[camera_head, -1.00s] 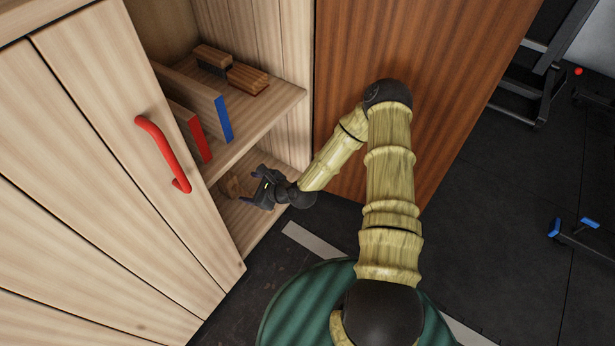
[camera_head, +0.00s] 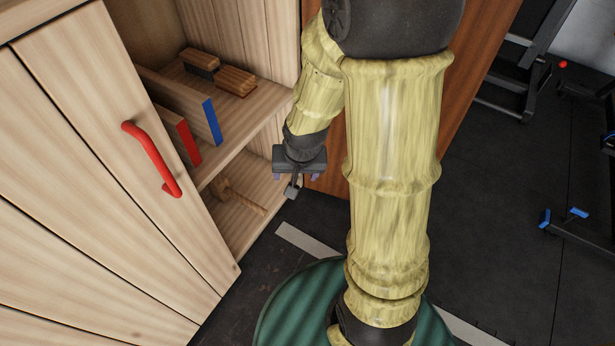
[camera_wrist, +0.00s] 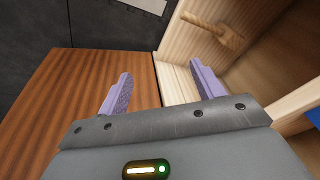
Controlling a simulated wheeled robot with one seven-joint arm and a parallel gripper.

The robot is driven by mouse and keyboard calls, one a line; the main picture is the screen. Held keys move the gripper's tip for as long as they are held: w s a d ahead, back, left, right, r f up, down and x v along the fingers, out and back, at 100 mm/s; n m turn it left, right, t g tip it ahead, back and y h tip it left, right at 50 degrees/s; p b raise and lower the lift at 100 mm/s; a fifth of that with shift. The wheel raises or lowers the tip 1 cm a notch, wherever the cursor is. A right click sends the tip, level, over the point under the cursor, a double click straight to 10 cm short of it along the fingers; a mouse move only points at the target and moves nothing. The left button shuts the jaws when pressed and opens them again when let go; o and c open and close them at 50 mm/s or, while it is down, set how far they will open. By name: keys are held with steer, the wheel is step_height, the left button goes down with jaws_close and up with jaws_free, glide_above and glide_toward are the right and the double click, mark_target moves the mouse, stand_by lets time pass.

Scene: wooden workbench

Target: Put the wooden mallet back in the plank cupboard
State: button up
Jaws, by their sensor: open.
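The wooden mallet (camera_head: 236,197) lies on the lower shelf of the plank cupboard (camera_head: 258,222), its head toward the left and its handle reaching toward the shelf's front edge. It also shows in the wrist view (camera_wrist: 220,34), upper right, apart from my fingers. My gripper (camera_head: 297,178) hangs in front of the cupboard's right side, outside the opening. In the wrist view, its two purple fingers (camera_wrist: 160,92) are spread with nothing between them.
The upper shelf (camera_head: 262,108) holds two brushes (camera_head: 235,80) and boards with a red and a blue edge (camera_head: 212,122). The cupboard door with a red handle (camera_head: 152,160) is at the left. Dark floor lies right, with black metal frames (camera_head: 575,230).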

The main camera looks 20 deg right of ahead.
steer(key=s+r+n, duration=0.3)
steer(key=s+r, duration=0.2)
steer(key=s, duration=0.1)
steer(key=shift+s+d+r+n+g, duration=0.15)
steer(key=shift+d+n+g, duration=0.15)
steer(key=shift+r, duration=0.1)
steer(key=w+p+v, duration=0.2)
steer(key=p+v, duration=0.8)
steer(key=w+r+p+v, duration=0.1)
steer(key=w+p+v, duration=0.1)
steer(key=p+v, duration=0.8)
steer(key=shift+w+a+r+p, duration=0.15)
steer(key=shift+w+p, duration=0.15)
steer(key=shift+p, duration=0.2)
steer(key=shift+c, duration=0.2)
